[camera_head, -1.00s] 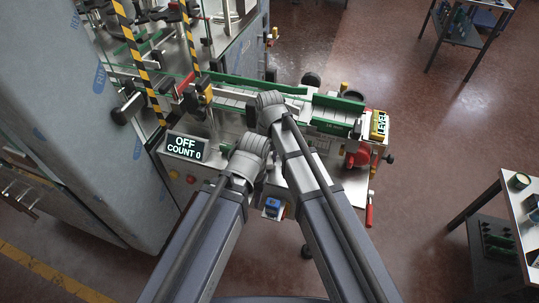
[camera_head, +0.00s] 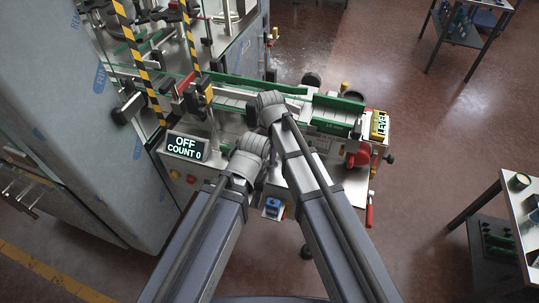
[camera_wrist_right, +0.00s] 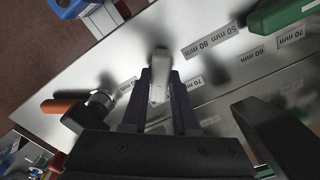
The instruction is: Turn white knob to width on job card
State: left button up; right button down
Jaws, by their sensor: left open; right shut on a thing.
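The white knob (camera_wrist_right: 158,82) is a pale, elongated grip standing over the metal plate in the right wrist view. My right gripper (camera_wrist_right: 160,92) is shut on it, with one dark finger along each side. In the head view my right gripper (camera_head: 254,114) is at the green guide rails, and the wrist hides the knob. My left gripper (camera_head: 229,149) is lower, at the machine's front edge, open and mostly hidden by its own wrist. I cannot make out a job card.
A display (camera_head: 186,147) reads OFF, COUNT 0. An orange handle (camera_wrist_right: 63,106) and green part (camera_wrist_right: 280,14) flank the knob. A wrapped cabinet (camera_head: 75,120) stands left.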

jog(key=m, duration=0.5)
jog(key=shift+m, duration=0.3)
jog(key=m, duration=0.4)
jog(key=shift+m, duration=0.4)
jog(key=c, duration=0.7)
grip_release()
jog(key=shift+r, duration=0.1)
notch_tip(320, 180, up, 8)
jog(key=p, duration=0.8)
